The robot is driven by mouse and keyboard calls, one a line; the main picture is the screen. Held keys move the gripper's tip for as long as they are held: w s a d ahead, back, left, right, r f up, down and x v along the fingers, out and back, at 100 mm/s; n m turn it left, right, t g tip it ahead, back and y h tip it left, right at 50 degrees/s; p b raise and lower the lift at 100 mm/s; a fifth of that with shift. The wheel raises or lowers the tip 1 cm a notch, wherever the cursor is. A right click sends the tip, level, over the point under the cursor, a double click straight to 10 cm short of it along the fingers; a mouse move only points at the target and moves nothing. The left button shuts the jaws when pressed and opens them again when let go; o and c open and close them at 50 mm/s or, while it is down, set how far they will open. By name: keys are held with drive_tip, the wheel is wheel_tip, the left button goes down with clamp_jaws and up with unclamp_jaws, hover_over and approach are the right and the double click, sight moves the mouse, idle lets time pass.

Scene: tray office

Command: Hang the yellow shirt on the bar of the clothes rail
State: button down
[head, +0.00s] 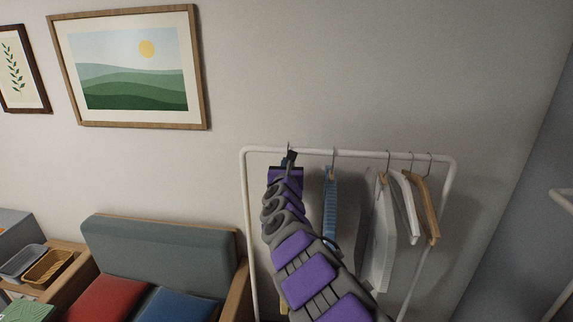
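The white clothes rail (242,200) stands against the wall, its top bar (360,154) running across the picture. My arm reaches up to the left part of the bar, and my gripper (290,157) is right at the bar. A small hanger hook (289,146) shows at the bar just above the gripper; I cannot tell whether it rests on the bar. The yellow shirt is not clearly seen; my arm covers the space below the gripper. The fingers are too small and dark to tell whether they are open or shut.
A blue garment (331,205) and a white one (378,240) hang right of my arm, then white (408,205) and wooden (424,205) hangers. A sofa (160,262) with red and blue cushions stands left. Bar between my gripper and the blue garment is free.

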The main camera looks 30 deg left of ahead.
drive_tip(key=shift+f, duration=0.1)
idle(0.3)
drive_tip(key=c, duration=1.2)
unclamp_jaws()
